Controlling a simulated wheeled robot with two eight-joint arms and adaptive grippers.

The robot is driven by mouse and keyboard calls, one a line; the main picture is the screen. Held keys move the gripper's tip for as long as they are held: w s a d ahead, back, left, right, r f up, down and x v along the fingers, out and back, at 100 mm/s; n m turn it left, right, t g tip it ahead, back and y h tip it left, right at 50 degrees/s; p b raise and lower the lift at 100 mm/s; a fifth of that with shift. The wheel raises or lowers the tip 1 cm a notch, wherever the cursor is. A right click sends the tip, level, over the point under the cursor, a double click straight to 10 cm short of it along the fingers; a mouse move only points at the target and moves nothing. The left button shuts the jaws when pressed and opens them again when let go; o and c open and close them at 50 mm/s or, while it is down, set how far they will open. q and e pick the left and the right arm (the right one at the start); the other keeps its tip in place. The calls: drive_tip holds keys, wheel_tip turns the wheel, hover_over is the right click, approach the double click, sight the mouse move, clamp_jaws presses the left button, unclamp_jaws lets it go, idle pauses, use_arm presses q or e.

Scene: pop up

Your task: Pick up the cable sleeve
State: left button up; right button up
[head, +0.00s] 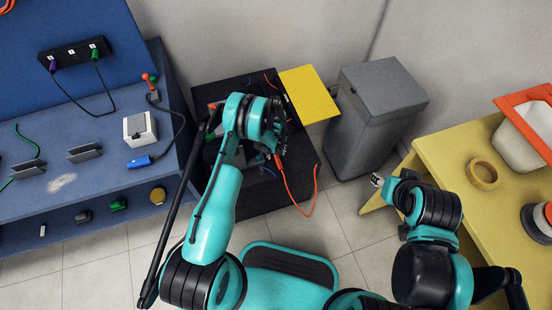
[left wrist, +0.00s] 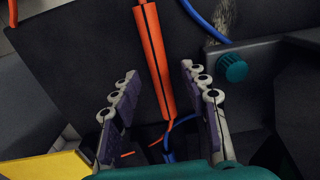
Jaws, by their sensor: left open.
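The cable sleeve (left wrist: 154,62) is an orange tube with a dark slit along its length. In the left wrist view it runs between the two fingers of my left gripper (left wrist: 160,82), which is open, with gaps on both sides. In the head view my left gripper (head: 268,148) is over the dark box, and a short orange piece, seemingly the sleeve (head: 279,166), shows just below it. My arm hides part of that area. My right gripper (head: 378,180) is small at the right, near the yellow table, its jaws unclear.
Orange and blue wires run around the sleeve, and a teal knob (left wrist: 231,68) is close on the right. A yellow panel (head: 309,94) and a grey bin (head: 378,125) stand beside the dark box. A blue workbench (head: 80,190) is at the left, a yellow table (head: 450,160) at the right.

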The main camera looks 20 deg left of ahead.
use_arm(q)
drive_tip(key=shift+f, duration=0.7)
drive_tip(key=shift+r, duration=0.1)
clamp_jaws()
